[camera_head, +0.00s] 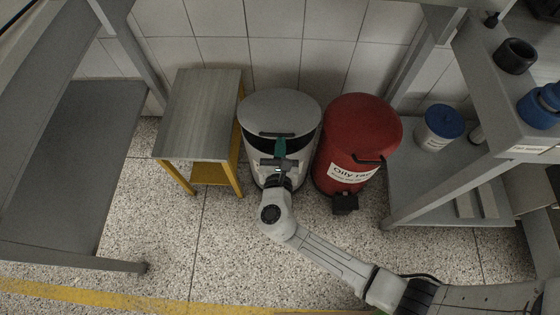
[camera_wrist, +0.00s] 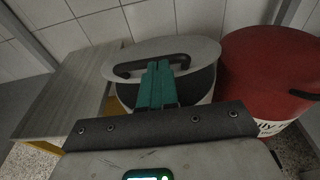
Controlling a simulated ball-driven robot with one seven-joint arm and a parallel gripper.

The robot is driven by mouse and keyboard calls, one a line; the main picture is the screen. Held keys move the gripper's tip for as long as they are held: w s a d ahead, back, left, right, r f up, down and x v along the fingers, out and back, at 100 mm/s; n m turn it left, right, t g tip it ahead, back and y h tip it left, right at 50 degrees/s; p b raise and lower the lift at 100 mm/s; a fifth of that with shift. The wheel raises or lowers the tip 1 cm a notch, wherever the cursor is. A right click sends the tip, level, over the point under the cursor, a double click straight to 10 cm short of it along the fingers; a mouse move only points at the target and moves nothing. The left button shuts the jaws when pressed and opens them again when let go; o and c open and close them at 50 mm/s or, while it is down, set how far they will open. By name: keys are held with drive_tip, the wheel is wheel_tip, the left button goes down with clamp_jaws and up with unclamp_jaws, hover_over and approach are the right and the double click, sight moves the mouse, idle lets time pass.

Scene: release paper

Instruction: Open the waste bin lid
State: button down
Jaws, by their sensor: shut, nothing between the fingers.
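The waste bin (camera_head: 254,165) is a pale round bin standing on the floor between a small table and a red bin. My gripper (camera_head: 280,149) has green fingers, shut and empty, at the bin's front. Their tips (camera_wrist: 159,66) overlap the handle in the picture; contact cannot be told.
The red "Oily" bin (camera_head: 358,125) stands close on the right. A grey-topped table with yellow legs (camera_head: 203,110) stands close on the left. Shelving with a blue-lidded tub (camera_head: 440,125) is at the right, a grey rack (camera_head: 75,165) at the left. A tiled wall is behind.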

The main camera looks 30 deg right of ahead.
drive_tip(key=w+d+r+g+y+p, duration=0.4)
drive_tip(key=w+r+p, duration=0.3)
drive_tip(key=r+p, duration=0.95)
drive_tip(key=w+d+r+p, duration=0.1)
drive_tip(key=w+d+p, duration=0.2)
drive_tip(key=w+d, duration=0.2)
drive_tip(key=w+d+r+h+p, duration=0.1)
drive_tip(key=w+d+r+p, duration=0.1)
drive_tip(key=w+d, duration=0.3)
drive_tip(key=w+p, duration=0.1)
drive_tip(key=w, duration=0.2)
drive_tip(key=shift+d, duration=0.25)
drive_tip(key=shift+s, duration=0.1)
